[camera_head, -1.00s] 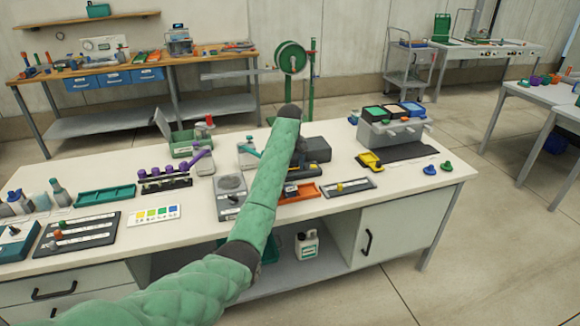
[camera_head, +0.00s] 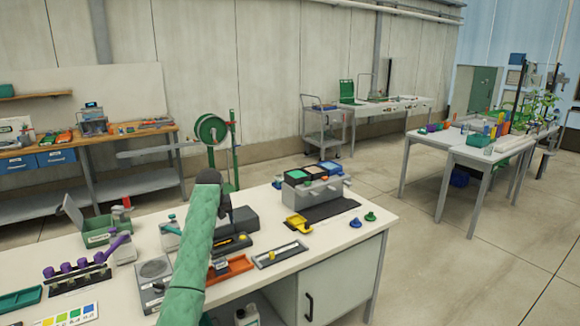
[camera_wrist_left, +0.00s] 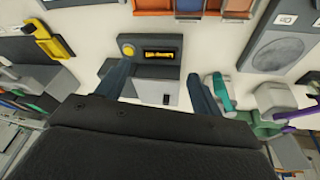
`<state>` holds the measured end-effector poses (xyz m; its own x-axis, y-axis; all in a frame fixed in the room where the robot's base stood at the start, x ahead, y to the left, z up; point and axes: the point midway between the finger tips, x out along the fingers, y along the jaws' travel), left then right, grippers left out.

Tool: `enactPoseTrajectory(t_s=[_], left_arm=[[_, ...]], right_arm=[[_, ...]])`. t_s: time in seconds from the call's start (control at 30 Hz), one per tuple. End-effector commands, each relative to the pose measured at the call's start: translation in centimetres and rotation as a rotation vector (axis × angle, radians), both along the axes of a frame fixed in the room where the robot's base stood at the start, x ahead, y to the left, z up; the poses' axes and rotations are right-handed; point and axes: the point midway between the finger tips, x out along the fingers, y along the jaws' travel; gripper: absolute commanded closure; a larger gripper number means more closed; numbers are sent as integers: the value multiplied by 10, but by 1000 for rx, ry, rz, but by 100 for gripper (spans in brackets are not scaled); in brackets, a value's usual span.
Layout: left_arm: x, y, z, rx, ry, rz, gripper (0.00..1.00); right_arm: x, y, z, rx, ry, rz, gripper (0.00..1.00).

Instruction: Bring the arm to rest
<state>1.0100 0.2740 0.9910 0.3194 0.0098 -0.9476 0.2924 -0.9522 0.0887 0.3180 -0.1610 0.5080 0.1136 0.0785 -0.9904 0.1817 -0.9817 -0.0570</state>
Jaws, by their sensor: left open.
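My left arm, in a green quilted sleeve, rises from the bottom of the head view and reaches over the white bench (camera_head: 345,222). My left gripper (camera_wrist_left: 160,88) shows in the left wrist view with its two dark fingers apart and nothing between them touching. Beyond the fingers lies a dark grey device with a yellow knob and a yellow strip (camera_wrist_left: 152,53), with a pale block beside it. In the head view the wrist hides most of the gripper. My right gripper is in neither view.
A grey unit with coloured square tops (camera_head: 312,187) stands at the bench's right. An orange tray (camera_head: 232,268), a purple-handled rack (camera_head: 78,274) and a green open box (camera_head: 100,230) surround the arm. A green reel stand (camera_head: 212,130) stands behind.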

Motion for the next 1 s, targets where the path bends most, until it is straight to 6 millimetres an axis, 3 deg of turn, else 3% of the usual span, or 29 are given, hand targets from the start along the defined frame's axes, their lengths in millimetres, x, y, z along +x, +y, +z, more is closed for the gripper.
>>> enactPoseTrajectory(t_s=[0.27, 0.4, 0.57, 0.67, 1.0], left_arm=[[15, -12, 80, 79, -288, -130, 33], [6, -21, 87, 127, -402, -194, 33], [-10, -31, 74, 162, -467, -242, 33], [-25, -37, 56, 179, -493, -270, 33], [-101, -62, -42, 210, -519, -357, 33]], right_arm=[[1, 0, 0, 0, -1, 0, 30], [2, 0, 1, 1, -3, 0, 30], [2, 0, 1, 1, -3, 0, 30], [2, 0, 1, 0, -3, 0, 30], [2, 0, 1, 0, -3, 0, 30]])
